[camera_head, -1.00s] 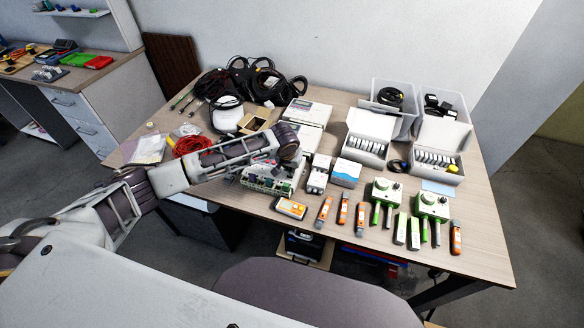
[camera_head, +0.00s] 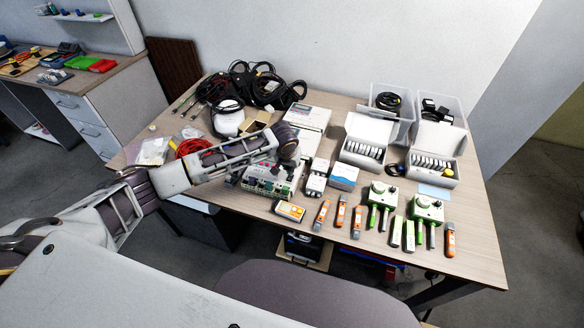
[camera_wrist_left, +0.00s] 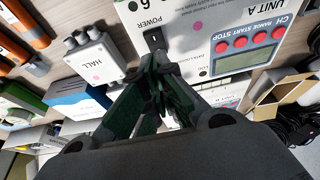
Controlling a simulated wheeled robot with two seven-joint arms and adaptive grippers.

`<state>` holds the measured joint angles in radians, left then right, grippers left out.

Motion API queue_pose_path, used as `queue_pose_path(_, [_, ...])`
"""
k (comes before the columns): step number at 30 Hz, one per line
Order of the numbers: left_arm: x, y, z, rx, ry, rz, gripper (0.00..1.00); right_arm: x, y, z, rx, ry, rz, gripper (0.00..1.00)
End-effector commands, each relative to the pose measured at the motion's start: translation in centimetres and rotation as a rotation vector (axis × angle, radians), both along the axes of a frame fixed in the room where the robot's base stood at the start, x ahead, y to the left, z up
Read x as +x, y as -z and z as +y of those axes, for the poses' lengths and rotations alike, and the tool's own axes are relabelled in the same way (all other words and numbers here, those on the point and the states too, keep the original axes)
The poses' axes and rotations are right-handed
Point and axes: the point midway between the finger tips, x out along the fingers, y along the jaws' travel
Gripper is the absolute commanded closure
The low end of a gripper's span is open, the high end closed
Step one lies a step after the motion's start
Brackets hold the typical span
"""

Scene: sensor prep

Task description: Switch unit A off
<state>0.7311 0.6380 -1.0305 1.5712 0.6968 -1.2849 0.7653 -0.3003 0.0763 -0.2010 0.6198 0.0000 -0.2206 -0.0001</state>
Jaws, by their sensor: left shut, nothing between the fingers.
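Unit A (camera_wrist_left: 215,20) is a white instrument with a grey display, several red buttons and a POWER label, upside down in the left wrist view. A black power switch (camera_wrist_left: 154,39) sits beside that label. My left gripper (camera_wrist_left: 158,70) is shut and empty, with its fingertips close to the switch. I cannot tell whether they touch it, or which way the switch is set. In the head view, my left arm reaches over unit A (camera_head: 266,186), and its wrist hides part of the units. My right gripper is out of view.
A white HALL box (camera_wrist_left: 97,57) and a blue-and-white box (camera_wrist_left: 78,104) stand beside unit A. Orange pen-like tools (camera_head: 321,214) and green-and-white devices (camera_head: 383,194) lie to the right. Black cables (camera_head: 265,88) and open white boxes (camera_head: 366,140) are farther back.

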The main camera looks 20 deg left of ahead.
Motion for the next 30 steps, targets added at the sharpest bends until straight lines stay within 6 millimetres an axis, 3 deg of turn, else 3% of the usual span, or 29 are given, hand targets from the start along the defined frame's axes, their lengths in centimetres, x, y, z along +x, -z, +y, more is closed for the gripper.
queue_pose_path(11, [0.4,-1.8,0.6,0.000,0.000,0.001,1.00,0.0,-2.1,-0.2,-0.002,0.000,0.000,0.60])
queue_pose_path(30, [-0.4,-10.5,0.6,-0.001,0.000,0.000,1.00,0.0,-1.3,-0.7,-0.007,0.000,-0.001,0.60])
